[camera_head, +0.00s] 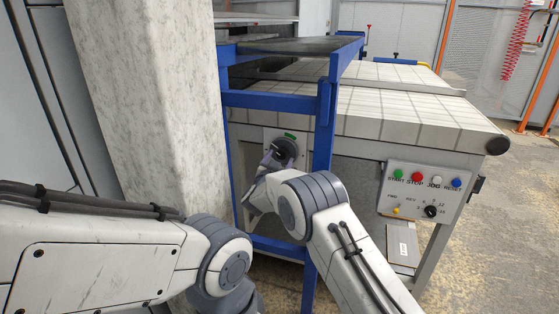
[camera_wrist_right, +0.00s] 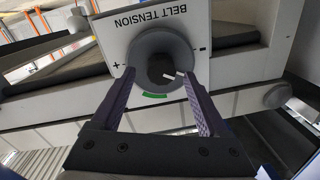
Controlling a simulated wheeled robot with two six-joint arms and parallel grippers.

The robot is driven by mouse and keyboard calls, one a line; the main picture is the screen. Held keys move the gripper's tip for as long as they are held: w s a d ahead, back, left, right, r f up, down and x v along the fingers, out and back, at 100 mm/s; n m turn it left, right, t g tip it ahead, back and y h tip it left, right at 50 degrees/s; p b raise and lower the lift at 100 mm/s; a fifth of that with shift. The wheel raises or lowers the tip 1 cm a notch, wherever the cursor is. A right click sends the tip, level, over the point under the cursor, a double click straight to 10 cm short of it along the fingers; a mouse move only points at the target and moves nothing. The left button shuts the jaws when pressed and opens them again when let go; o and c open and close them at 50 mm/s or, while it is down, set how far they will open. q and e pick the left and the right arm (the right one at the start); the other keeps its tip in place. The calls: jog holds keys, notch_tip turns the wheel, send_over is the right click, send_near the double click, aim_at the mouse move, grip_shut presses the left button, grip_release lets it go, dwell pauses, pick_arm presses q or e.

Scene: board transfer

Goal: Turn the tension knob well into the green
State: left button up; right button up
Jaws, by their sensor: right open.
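The dark round tension knob (camera_head: 285,148) is on a pale panel on the side of the belt machine, with a green mark (camera_head: 290,135) above it. In the right wrist view the knob (camera_wrist_right: 160,68) is on a plate (camera_wrist_right: 120,45) reading BELT TENSION upside down, with plus at left and minus at right. A white pointer line shows at the knob's lower right, off the green mark (camera_wrist_right: 155,95). My right gripper (camera_wrist_right: 160,75) is open, its purple fingers on either side of the knob; contact is unclear. My left gripper is out of view.
A blue frame post (camera_head: 324,140) stands just right of the knob, with a blue crossbar (camera_head: 275,101) above. A button panel (camera_head: 422,190) is farther right. A pale pillar (camera_head: 150,90) stands at left.

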jog(key=shift+w, duration=0.65)
jog(key=shift+d, duration=0.1)
grip_shut()
